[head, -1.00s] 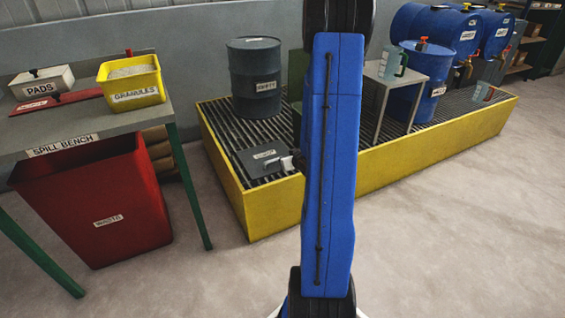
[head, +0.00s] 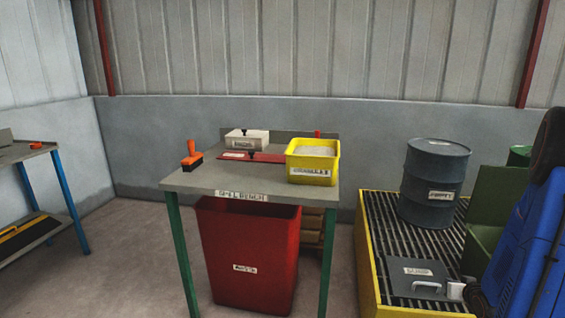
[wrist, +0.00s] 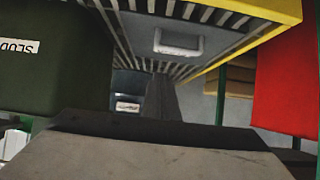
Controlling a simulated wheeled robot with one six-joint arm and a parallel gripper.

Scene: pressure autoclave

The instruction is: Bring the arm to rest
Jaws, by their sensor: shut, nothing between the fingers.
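My blue arm (head: 530,240) stands at the right edge of the head view, and its end is not clearly shown there. In the wrist view my gripper (wrist: 160,85) is shut with nothing between its fingers. Its dark fingers point toward the grated spill deck, and they appear apart from everything around them.
The deck has a yellow rim (head: 367,265) and carries a dark drum (head: 433,180) and a green box (head: 485,235). Floor at left is clear.

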